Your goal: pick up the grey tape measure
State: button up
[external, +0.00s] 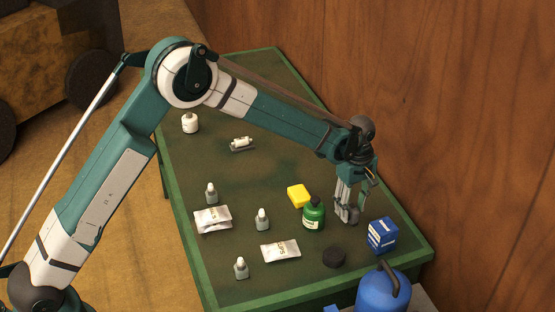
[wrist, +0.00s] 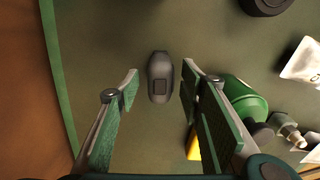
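The grey tape measure (wrist: 160,78) shows in the wrist view as a small rounded grey body with a darker square on it. It rests on the dark green table top. My gripper (wrist: 161,72) is open, with one finger on each side of the tape measure and a visible gap on both sides. My gripper (external: 347,212) also shows in the external view, pointing down near the table's right side. There I cannot clearly tell the tape measure apart from the grey fingers.
A green bottle (external: 314,214) and a yellow block (external: 299,196) stand close left of my gripper. A blue box (external: 382,236) and a black disc (external: 334,257) are in front. A wooden wall (external: 450,110) rises behind the table.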

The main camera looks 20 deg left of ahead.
aim_at(352, 206)
jog(key=c, duration=1.1)
jog(key=shift+r, duration=0.15)
jog(key=shift+r+p, duration=0.35)
jog(key=shift+r, duration=4.55)
